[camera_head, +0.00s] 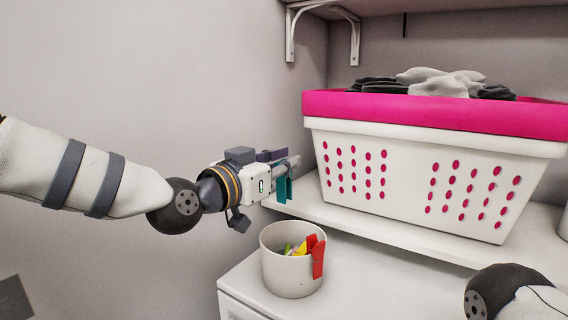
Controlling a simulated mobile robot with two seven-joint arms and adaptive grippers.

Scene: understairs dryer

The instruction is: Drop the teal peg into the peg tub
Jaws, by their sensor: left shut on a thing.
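The teal peg (284,188) hangs from my left gripper (289,168), which is shut on it. The peg is upright and sits above the peg tub, clear of its rim. The peg tub (284,270) is a pale round pot on the white surface below. Yellow, green and dark pegs lie inside it, and a red peg (318,257) sits over its right rim. My right arm shows only in part at the lower right corner, and its gripper is outside the view.
A white laundry basket (400,195) with a pink liner (420,112) and dark and grey clothes stands on a shelf (375,228) behind the tub to the right. A bracketed shelf is above. The white top (375,290) right of the tub is clear.

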